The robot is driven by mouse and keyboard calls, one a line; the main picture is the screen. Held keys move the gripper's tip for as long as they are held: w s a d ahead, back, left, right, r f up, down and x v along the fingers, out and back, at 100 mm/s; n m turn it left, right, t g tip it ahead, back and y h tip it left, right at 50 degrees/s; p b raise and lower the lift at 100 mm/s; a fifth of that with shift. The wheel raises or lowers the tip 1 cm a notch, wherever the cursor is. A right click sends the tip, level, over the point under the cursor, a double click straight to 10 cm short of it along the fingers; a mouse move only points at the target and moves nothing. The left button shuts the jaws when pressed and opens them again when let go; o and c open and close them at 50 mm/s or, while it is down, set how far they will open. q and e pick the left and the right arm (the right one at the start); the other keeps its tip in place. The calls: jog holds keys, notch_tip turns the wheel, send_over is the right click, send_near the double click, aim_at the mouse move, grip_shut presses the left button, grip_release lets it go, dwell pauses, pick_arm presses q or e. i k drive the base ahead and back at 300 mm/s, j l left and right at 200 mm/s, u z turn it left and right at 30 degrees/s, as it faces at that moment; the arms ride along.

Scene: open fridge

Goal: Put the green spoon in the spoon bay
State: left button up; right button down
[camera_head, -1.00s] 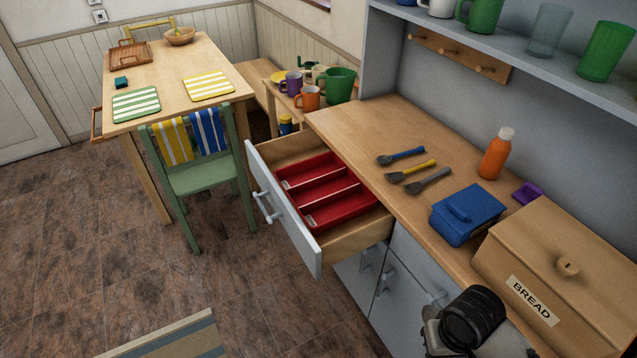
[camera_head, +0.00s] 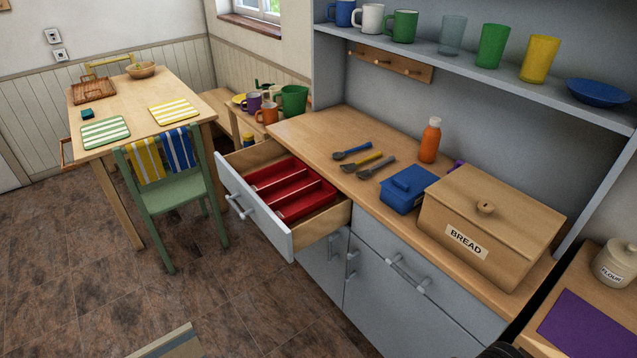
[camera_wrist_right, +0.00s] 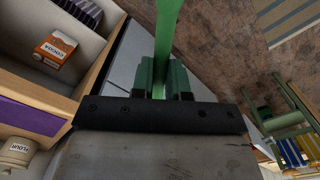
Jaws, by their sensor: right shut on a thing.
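A green strip, which looks like the handle of the green spoon (camera_wrist_right: 167,35), runs up from between the fingers of my right gripper (camera_wrist_right: 163,80) in the right wrist view. The gripper is shut on it, and the spoon's far end is out of the picture. The head view does not show the spoon or this gripper's fingers. The red tray (camera_head: 300,203) lies in the open drawer (camera_head: 322,222) in the head view, with long bays split by dividers. Its labels are too small to read, so I cannot tell which is the spoon bay. My left gripper is not in view.
Blue, yellow and grey utensils (camera_head: 362,160) lie on the counter (camera_head: 310,128) beside the drawer. A blue box (camera_head: 405,192), an orange bottle (camera_head: 429,142) and a bread box (camera_head: 490,225) stand farther right. A green chair (camera_head: 180,190) stands left of the drawer.

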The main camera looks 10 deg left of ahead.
aim_at(289, 189)
jog(key=i+j+z, duration=0.1)
jog(key=z, duration=2.05)
jog(key=k+j, duration=0.1)
jog(key=j, duration=0.3)
jog(key=k+j+z, duration=0.1)
jog(key=j, duration=0.35)
jog(key=k+j, duration=0.1)
jog(key=j, duration=0.3)
jog(key=k+j+z, duration=0.1)
jog(key=j, duration=0.35)
jog(key=k+j, duration=0.15)
jog(key=j, duration=0.25)
jog(key=k+j+z, duration=0.1)
jog(key=j, duration=0.3)
jog(key=k+j, duration=0.15)
jog(key=j, duration=0.25)
jog(key=k+j, duration=0.1)
jog(key=j, duration=0.3)
jog(key=k+j, duration=0.15)
jog(key=j, duration=0.25)
jog(key=k+j, duration=0.1)
jog(key=j, duration=0.3)
jog(key=k+j, duration=0.15)
jog(key=j, duration=0.25)
jog(key=k+j, duration=0.15)
jog(key=j, duration=0.25)
jog(key=k+j, duration=0.1)
jog(key=j, duration=0.3)
